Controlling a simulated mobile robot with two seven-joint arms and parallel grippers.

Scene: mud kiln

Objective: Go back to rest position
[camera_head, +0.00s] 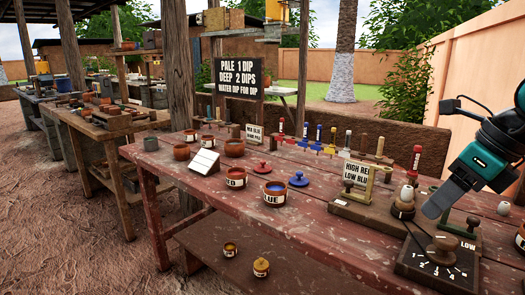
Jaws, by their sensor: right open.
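My right gripper (438,203) comes in from the right edge, black and teal with grey fingers pointing down and left. My left gripper is out of view.
A jar marked BLUE (275,193) and a blue lid (298,180) stand mid-table. A sign reading HIGH RED, LOW BLU (357,174) stands left of my gripper. Several coloured-handled tools stand behind. A black sign (238,77) rises at the back. Ground at left is open.

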